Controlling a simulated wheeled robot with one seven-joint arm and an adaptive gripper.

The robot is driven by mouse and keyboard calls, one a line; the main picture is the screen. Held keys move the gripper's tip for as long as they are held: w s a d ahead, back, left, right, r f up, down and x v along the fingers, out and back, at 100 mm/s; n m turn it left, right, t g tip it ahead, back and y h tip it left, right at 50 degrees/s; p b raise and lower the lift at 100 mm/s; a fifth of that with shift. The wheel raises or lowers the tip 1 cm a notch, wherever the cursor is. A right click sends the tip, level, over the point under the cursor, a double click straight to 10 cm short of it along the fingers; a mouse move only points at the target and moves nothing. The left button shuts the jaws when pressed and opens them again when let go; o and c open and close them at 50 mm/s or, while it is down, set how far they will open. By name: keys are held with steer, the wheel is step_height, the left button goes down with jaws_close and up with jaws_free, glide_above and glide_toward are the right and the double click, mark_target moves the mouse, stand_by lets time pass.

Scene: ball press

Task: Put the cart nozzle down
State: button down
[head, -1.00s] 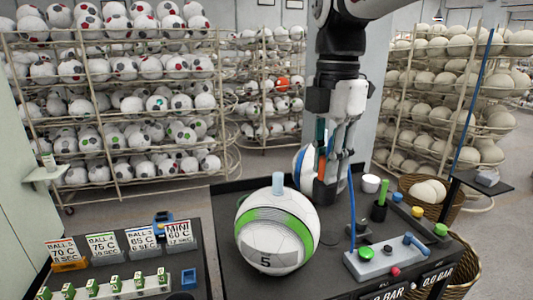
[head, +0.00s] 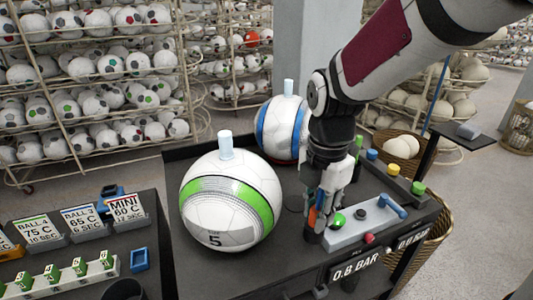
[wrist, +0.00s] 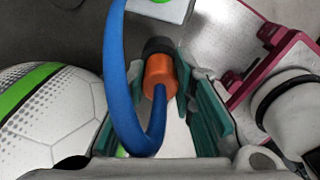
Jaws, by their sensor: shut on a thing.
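The cart nozzle, an orange piece with a black end and a blue hose, shows in the wrist view (wrist: 158,76). My gripper (wrist: 160,95) has its teal fingers on either side of the nozzle and is shut on it. In the head view, my gripper (head: 318,222) points down low over the dark cart top (head: 170,265), just left of the grey control box (head: 360,222). The nozzle is mostly hidden there, with a bit of orange (head: 312,217) by the fingers. I cannot tell whether it touches the surface.
A large white ball with a green band (head: 226,205) stands close left of my gripper, with a pale blue piece (head: 226,143) on top. A blue-banded ball (head: 281,128) stands behind. The control box carries a blue lever (head: 392,205). Basket and post stand at the right.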

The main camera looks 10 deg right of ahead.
steer(key=shift+w+d+f, duration=0.1)
steer(key=shift+w+f, duration=0.15)
steer(key=shift+f, duration=0.1)
steer(key=shift+w+d+f, duration=0.2)
steer(key=shift+w+f, duration=0.6)
steer(key=shift+w, duration=1.75)
steer(key=shift+w+d+f, duration=0.25)
steer(key=shift+w+f, duration=0.6)
steer(key=shift+w, duration=1.75)
steer(key=shift+w+d+f, duration=0.2)
steer(key=shift+w+f, duration=0.6)
steer(key=shift+w, duration=1.75)
steer(key=shift+f, duration=0.15)
steer(key=c, duration=1.3)
jaws_free()
steer(key=shift+c, duration=0.2)
